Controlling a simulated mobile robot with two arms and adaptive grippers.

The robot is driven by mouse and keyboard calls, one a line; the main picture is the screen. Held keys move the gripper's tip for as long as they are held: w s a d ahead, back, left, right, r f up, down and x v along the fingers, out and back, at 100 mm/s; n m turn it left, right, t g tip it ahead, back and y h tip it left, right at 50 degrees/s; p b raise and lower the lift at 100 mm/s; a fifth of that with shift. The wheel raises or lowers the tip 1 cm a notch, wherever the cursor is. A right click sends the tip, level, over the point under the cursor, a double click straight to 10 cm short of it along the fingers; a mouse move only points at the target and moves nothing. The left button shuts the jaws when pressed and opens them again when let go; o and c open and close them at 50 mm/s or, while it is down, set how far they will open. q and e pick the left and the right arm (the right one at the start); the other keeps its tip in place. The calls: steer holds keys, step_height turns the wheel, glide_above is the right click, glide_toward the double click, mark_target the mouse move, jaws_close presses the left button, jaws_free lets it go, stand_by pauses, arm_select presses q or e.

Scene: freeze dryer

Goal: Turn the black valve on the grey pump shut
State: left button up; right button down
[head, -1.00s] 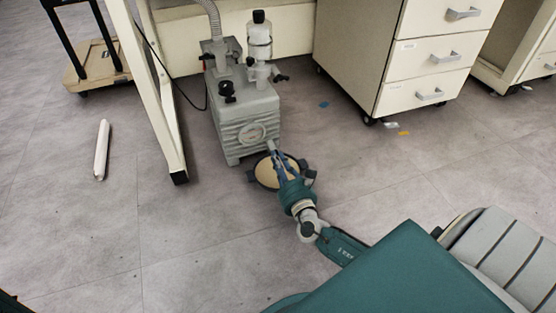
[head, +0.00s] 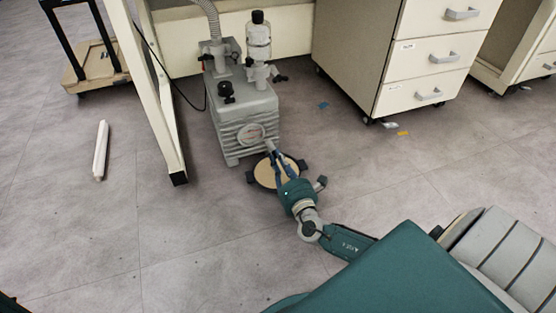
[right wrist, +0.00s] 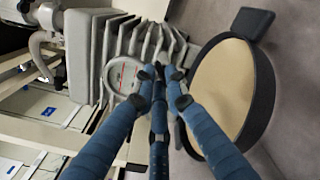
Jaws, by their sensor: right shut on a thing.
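The grey pump (head: 245,115) stands on the floor beside a bench leg. Its ribbed front has a round gauge (head: 251,133); the gauge also shows in the right wrist view (right wrist: 124,76). My right gripper (head: 272,150) reaches the pump's front just beside the gauge. In the right wrist view its blue fingers (right wrist: 160,78) come together at the dark tips, shut on a small part there that looks like the black valve. The fingertips hide most of that part, so its turn angle cannot be told. Black knobs (head: 227,91) sit on top of the pump, apart from the gripper. My left gripper is out of view.
A round tan-topped dolly with a dark rim (head: 263,184) lies under my right gripper; it shows close by in the right wrist view (right wrist: 262,95). A drawer cabinet (head: 385,60) stands right of the pump. A white cylinder (head: 101,150) lies on open floor left.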

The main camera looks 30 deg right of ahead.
steer(key=m, duration=0.4)
steer(key=shift+d+m, duration=0.1)
steer(key=shift+m, duration=0.2)
steer(key=m, duration=0.4)
steer(key=shift+s+d+f, duration=0.1)
steer(key=shift+f, duration=0.05)
steer(key=shift+m, duration=0.4)
steer(key=c, duration=1.8)
jaws_free()
steer(key=shift+o, duration=0.2)
steer(key=v, duration=1.2)
steer(key=shift+s, duration=0.1)
